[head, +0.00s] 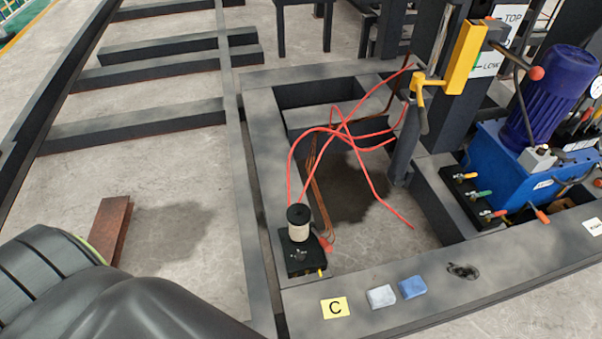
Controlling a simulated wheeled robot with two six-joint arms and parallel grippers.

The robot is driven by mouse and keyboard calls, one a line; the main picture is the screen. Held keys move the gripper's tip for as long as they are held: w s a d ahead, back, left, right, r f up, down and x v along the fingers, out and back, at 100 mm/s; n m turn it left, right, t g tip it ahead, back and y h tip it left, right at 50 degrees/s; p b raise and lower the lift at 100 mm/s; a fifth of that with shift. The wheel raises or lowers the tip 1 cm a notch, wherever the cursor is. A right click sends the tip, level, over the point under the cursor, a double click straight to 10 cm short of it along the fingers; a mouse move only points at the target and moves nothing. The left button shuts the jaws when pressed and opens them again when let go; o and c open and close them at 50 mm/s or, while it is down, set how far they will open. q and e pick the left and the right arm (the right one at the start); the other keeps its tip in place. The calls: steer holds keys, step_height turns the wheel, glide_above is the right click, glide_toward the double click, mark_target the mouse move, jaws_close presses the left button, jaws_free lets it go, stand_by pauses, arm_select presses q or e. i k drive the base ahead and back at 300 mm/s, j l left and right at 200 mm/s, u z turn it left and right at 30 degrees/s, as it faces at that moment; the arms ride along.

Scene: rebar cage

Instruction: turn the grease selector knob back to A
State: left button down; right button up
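A small black block (306,264) sits on the dark steel frame near the centre bottom. It has a small round dark part on its top face, which may be the selector knob (299,255); its pointing direction is too small to read. A cream cylinder with a black cap (299,223) stands on the block, with red hoses (343,131) by it. A yellow card marked C (335,308) lies on the frame in front; I see no A label. A large dark arm part of mine fills the lower left. Neither gripper is in view.
A blue motor (546,95) on a blue tank (520,165) with coloured-handled valves stands at right. A yellow lever unit (464,57) rises on a post. A white block (381,297) and a blue block (413,287) lie on the frame. A rusty beam (108,231) lies left.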

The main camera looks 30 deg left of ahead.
mark_target(300, 256)
steer(key=u, duration=0.85)
